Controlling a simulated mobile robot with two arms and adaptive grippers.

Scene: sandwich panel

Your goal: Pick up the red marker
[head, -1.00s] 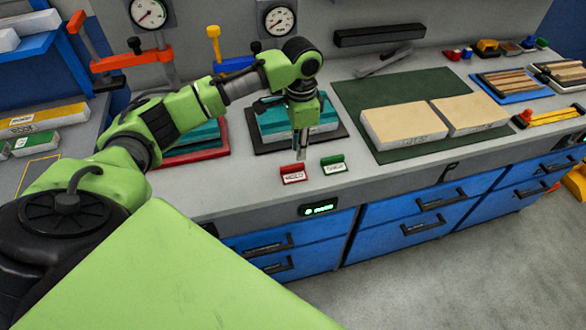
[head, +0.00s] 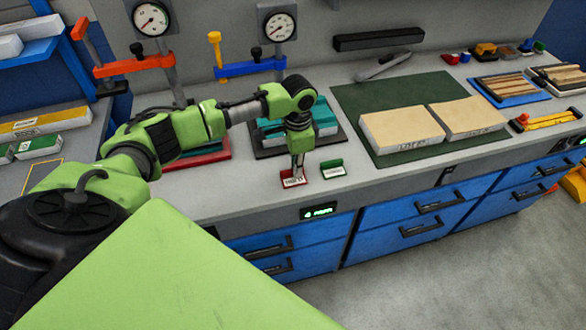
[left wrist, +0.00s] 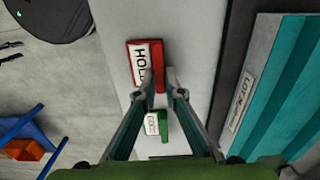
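The red marker (head: 293,181), with a white label, stands near the front edge of the grey counter. In the left wrist view the red marker (left wrist: 138,50) shows the letters HOLD. My left gripper (head: 298,166) points down at it from above. In the left wrist view my left gripper (left wrist: 162,76) has its fingers apart, one over the label side and one just right of the red back. Whether they touch it, I cannot tell. My right gripper is not in view.
A green marker (head: 333,168) stands just right of the red one. Behind are teal panels on a dark tray (head: 270,151). A green mat (head: 374,95) with two beige blocks lies to the right. Blue drawers (head: 290,241) are below the counter edge.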

